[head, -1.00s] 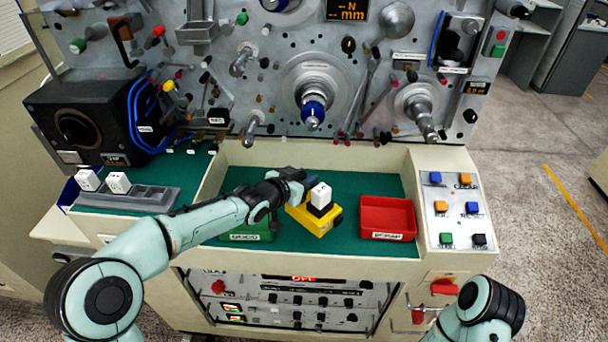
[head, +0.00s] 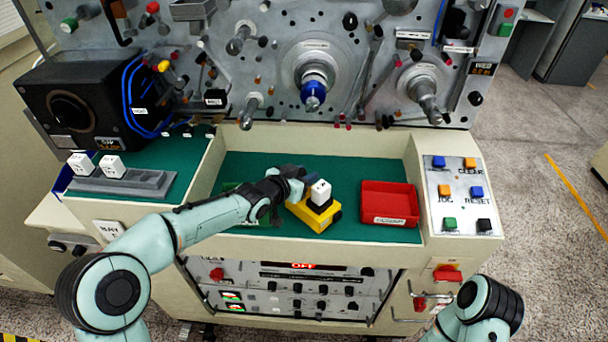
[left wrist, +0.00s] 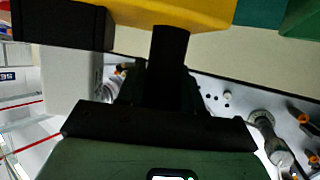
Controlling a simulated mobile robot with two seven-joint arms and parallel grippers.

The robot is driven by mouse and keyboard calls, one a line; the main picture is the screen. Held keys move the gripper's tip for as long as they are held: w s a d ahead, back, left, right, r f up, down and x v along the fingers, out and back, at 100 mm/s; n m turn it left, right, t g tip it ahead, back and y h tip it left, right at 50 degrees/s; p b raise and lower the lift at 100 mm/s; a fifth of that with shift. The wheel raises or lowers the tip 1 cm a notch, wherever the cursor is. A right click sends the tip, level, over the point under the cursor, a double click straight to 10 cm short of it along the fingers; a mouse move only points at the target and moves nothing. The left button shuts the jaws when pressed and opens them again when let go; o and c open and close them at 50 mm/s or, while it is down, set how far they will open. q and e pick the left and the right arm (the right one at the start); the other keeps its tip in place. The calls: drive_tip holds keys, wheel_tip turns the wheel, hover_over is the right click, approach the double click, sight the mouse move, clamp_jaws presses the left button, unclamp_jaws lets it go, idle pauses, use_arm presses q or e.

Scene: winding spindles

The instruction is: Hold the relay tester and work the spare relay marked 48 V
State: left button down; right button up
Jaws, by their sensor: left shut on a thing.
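The yellow relay tester (head: 323,220) is over the green bench well, with a white relay (head: 320,192) upright on its black socket. My left gripper (head: 297,182) is shut on the tester from its left side. I cannot tell whether the tester touches the mat. In the left wrist view the tester's yellow body (left wrist: 180,10), black socket (left wrist: 60,25) and white relay (left wrist: 70,80) show close up. Two more white relays (head: 80,164) (head: 113,167) stand in a grey rack (head: 150,181) at the left. No voltage marking is readable. My right gripper is out of view; only part of its arm shows.
A red tray (head: 388,214) lies right of the tester. A green tray is mostly hidden behind my left arm. A button panel (head: 462,205) is at the right, and a black box (head: 85,112) with blue cables at the left. Spindles (head: 312,92) stick out of the panel behind.

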use_arm(q)
drive_tip(key=shift+f+b, duration=0.4)
drive_tip(key=shift+f, duration=0.2)
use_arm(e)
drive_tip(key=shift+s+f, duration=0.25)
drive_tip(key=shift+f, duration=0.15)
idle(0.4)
